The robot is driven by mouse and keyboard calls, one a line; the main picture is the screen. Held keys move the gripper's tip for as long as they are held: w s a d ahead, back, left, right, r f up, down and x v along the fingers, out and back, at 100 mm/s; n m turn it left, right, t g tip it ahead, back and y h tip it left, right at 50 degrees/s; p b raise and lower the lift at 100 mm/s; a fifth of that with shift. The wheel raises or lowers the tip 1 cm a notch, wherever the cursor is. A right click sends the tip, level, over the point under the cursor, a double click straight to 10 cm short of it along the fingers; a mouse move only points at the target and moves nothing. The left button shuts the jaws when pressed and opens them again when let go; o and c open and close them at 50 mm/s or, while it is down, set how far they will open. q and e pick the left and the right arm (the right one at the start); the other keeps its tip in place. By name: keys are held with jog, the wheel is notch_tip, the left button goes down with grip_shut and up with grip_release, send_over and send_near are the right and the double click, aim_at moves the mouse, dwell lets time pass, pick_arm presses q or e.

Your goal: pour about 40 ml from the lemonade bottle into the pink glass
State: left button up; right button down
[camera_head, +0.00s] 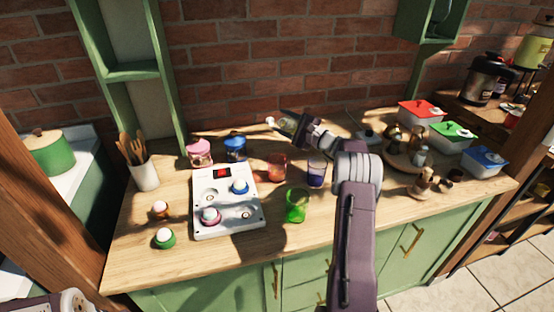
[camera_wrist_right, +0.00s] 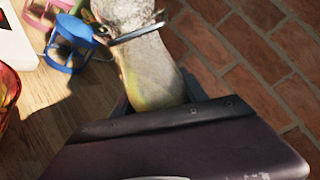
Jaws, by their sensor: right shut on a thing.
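My right gripper (camera_head: 303,131) is shut on the lemonade bottle (camera_head: 286,126), which also fills the top middle of the right wrist view (camera_wrist_right: 150,68). The bottle is tipped far over, its neck toward the left, above the back of the table. A reddish glass edge, probably the same glass, shows at the left of the right wrist view (camera_wrist_right: 7,95). I cannot tell whether liquid is flowing. My left gripper is out of view.
A purple-blue glass (camera_head: 316,171) and a green glass (camera_head: 297,206) stand near the pink one. A white panel with knobs (camera_head: 228,221) lies to the left. Pink (camera_head: 199,151) and blue (camera_head: 235,147) jars stand behind it. The brick wall is close behind the bottle.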

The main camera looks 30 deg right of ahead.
jog(key=shift+r, duration=0.1)
jog(key=s+a+f+m+g+p, duration=0.1)
jog(key=m+p, duration=0.2)
jog(key=p, duration=0.2)
jog(key=s+a+f+m+g+y+p, duration=0.1)
jog(key=a+m+g+p, duration=0.1)
jog(key=p, duration=0.4)
jog(key=s+a+f+m+g+p, duration=0.1)
jog(key=m+g+p, duration=0.1)
jog(key=p, duration=0.4)
jog(key=shift+s+a+m+y, duration=0.2)
jog(key=shift+s+m+y, duration=0.15)
jog(key=shift+m, duration=0.45)
dwell(0.4)
